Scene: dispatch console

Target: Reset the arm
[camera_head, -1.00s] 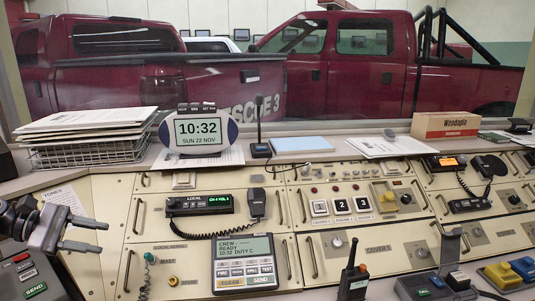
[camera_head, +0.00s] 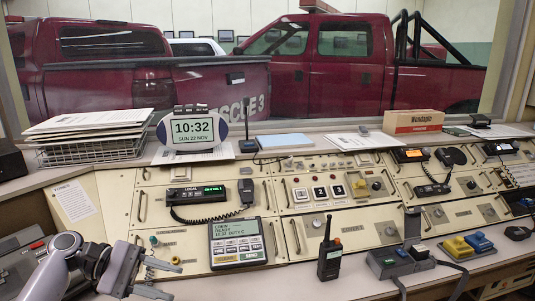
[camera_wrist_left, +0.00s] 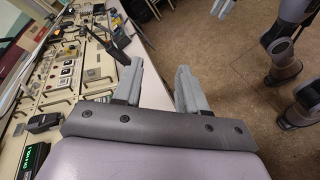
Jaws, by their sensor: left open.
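My left gripper (camera_head: 172,279) is in the lower left of the head view, in front of the cream console (camera_head: 160,205). Its two grey fingers are apart with nothing between them. In the left wrist view the open fingers (camera_wrist_left: 160,72) stand beside the console edge, over the floor. Grey finger-like parts (camera_wrist_left: 221,9) at the top right of that view look like my right gripper, cut off by the frame; its opening is unclear. The right gripper does not show in the head view.
A handheld radio (camera_head: 330,258) stands upright at the console's front. A display terminal (camera_head: 238,241) is close to the right of my left gripper. A paper tray (camera_head: 90,152) and a clock (camera_head: 195,131) stand behind. Open floor (camera_wrist_left: 210,100) lies beside the console.

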